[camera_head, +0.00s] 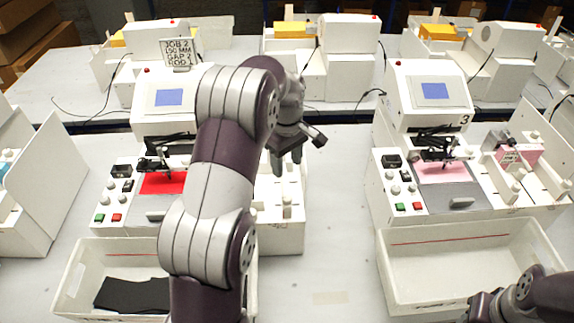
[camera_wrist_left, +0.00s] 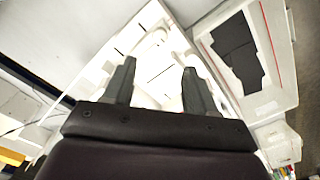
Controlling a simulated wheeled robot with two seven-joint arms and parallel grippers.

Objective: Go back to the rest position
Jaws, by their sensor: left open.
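My left arm rises through the middle of the head view and partly hides the left plotter. My left gripper (camera_head: 287,160) hangs above the white side tray (camera_head: 283,225) of that plotter, fingers down, open and empty. In the left wrist view its two dark fingers (camera_wrist_left: 157,88) are spread, with white plotter parts behind them. The left plotter (camera_head: 172,97) has a blue screen and a red sheet (camera_head: 163,183) on its bed. The right plotter (camera_head: 432,92), marked 3, has a pink sheet (camera_head: 442,171). Part of my right arm shows at the lower right; its fingers cannot be made out.
A white bin (camera_head: 75,262) at front left holds black pieces (camera_head: 133,294); it also shows in the left wrist view (camera_wrist_left: 284,95). An empty white bin (camera_head: 470,262) stands at front right. Bare table (camera_head: 335,215) lies between the plotters. More machines stand behind.

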